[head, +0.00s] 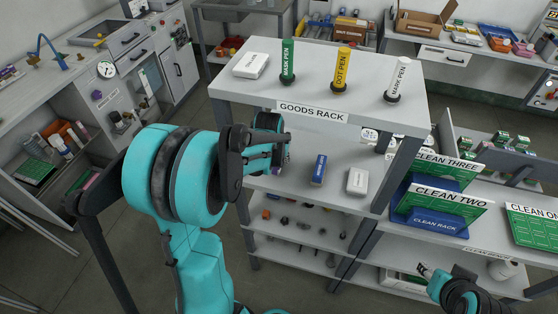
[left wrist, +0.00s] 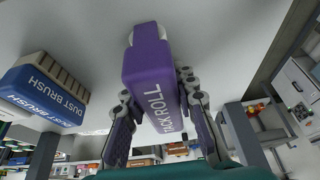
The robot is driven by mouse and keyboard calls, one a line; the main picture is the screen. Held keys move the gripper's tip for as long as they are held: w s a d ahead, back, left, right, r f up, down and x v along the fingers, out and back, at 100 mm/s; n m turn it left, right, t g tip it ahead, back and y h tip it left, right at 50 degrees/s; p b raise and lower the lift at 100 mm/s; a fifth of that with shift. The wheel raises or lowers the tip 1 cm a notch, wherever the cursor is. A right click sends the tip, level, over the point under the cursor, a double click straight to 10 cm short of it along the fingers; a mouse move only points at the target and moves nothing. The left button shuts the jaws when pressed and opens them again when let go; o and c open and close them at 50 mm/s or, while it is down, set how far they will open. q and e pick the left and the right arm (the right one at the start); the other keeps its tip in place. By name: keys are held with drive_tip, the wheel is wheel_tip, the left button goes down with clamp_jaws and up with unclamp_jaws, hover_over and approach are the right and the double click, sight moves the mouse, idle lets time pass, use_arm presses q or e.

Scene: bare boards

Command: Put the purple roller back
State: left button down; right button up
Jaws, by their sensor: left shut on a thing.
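The purple roller (left wrist: 150,75), lettered "TACK ROLL" with a white end, is between the fingers of my left gripper (left wrist: 160,125) in the left wrist view. The fingers are closed on its sides. A pale shelf surface lies behind it; I cannot tell whether they touch. In the head view my left gripper (head: 277,152) is at the left side of the goods rack (head: 330,83), at middle-shelf height, and the roller is mostly hidden there. My right gripper (head: 430,275) is at the lower right, by the clean bench; its finger opening is unclear.
A blue dust brush (left wrist: 45,92) is beside the roller in the wrist view. The rack's middle shelf holds a blue item (head: 319,169) and a white box (head: 357,181). Pens (head: 343,70) stand on top. The clean rack (head: 430,222) is at right.

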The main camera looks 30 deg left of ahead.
use_arm(q)
drive_tip(key=shift+f, duration=0.35)
drive_tip(key=shift+s+r, duration=0.1)
drive_tip(key=shift+s, duration=0.05)
drive_tip(key=shift+f, duration=0.2)
drive_tip(key=c, duration=1.2)
unclamp_jaws()
